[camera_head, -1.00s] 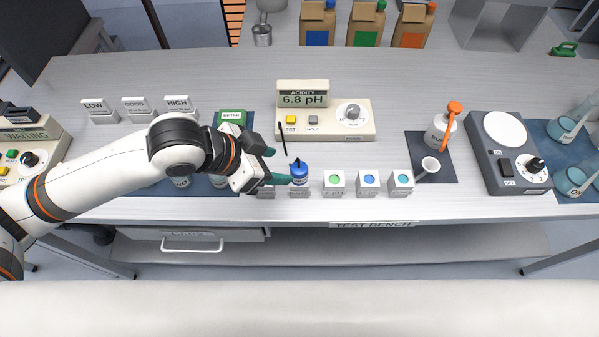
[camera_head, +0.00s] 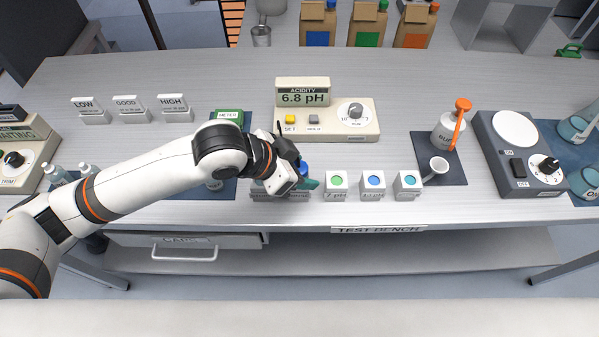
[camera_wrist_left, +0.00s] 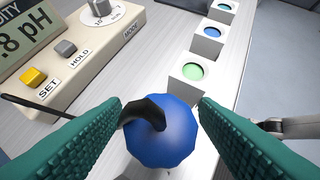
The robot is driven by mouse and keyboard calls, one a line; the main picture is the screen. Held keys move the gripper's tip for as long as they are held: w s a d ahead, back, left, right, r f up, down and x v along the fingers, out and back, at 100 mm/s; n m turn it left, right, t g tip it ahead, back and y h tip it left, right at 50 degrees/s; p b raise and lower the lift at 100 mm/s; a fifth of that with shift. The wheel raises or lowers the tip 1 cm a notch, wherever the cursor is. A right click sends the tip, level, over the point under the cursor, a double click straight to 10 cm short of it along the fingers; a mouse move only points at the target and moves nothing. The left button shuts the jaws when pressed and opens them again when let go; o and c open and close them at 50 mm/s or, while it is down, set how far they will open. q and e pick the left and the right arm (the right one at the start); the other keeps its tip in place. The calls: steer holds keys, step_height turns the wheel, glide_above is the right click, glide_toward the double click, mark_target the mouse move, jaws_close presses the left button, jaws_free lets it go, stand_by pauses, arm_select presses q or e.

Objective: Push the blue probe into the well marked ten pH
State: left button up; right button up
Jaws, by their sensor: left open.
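The blue probe (camera_head: 304,166) is partly hidden by my left gripper in the head view. In the left wrist view its round blue top (camera_wrist_left: 165,135), with a black cable, lies between my fingers. My left gripper (camera_head: 300,182) is open, with one green finger on each side of the probe; contact is not clear. Three white wells stand in a row to the right: one with a green disc (camera_head: 337,180), one with a blue disc (camera_head: 373,180) and one with a cyan disc (camera_head: 408,180). Their labels are too small to read surely. My right gripper is not in view.
The acidity meter (camera_head: 328,119), reading 6.8 pH, stands behind the probe and wells. A white cup (camera_head: 436,168) and a bottle with an orange spout (camera_head: 448,132) stand to the right. The bench front edge is close in front of the wells.

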arm_select(q)
jaws_close()
steer(key=shift+r, duration=0.25)
stand_by(0.4)
steer(key=shift+r+p, duration=3.85)
steer(key=shift+p, duration=0.85)
steer(key=shift+w, duration=0.1)
